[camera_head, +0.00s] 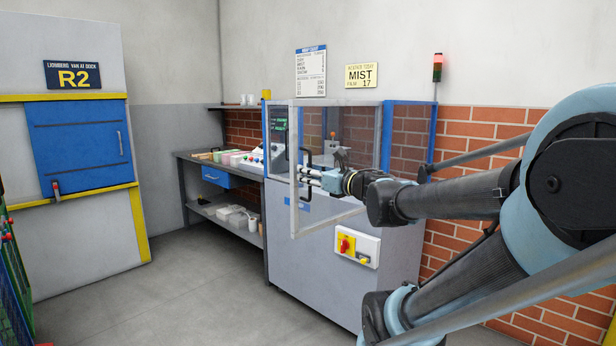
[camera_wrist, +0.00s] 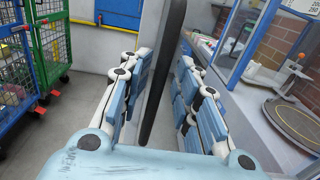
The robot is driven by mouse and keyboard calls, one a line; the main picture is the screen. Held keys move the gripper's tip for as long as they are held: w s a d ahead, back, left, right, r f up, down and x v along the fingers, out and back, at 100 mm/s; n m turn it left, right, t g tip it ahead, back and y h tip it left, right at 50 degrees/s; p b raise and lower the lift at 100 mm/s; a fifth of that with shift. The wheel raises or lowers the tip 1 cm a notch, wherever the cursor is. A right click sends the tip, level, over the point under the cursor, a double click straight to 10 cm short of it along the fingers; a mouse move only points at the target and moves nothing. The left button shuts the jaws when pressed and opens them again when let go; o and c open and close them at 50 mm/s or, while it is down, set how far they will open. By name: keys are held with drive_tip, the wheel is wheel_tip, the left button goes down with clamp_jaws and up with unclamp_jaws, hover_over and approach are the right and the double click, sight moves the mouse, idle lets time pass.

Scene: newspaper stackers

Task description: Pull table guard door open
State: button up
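The table guard door (camera_head: 294,200) is a clear panel in a pale grey frame on the grey machine. It stands swung out at an angle from the blue guard frame (camera_head: 266,125). Its black upright handle (camera_head: 306,150) also shows as a dark bar in the wrist view (camera_wrist: 162,75). My gripper (camera_head: 308,176) is at the handle in the head view. In the wrist view my gripper (camera_wrist: 163,100) has its fingers apart on either side of the bar, with gaps visible on both sides.
A round plate (camera_wrist: 298,122) lies on the table inside the guard. A workbench (camera_head: 195,158) with small items stands left of the machine. A red-knobbed switch box (camera_head: 356,247) is on the machine front. Wire cages (camera_wrist: 45,45) stand at far left. The floor (camera_head: 180,280) in front is clear.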

drive_tip(key=shift+s, duration=0.1)
drive_tip(key=v, duration=1.1)
drive_tip(key=shift+d, duration=0.25)
idle(0.8)
drive_tip(key=shift+s, duration=0.2)
drive_tip(key=shift+f, duration=0.15)
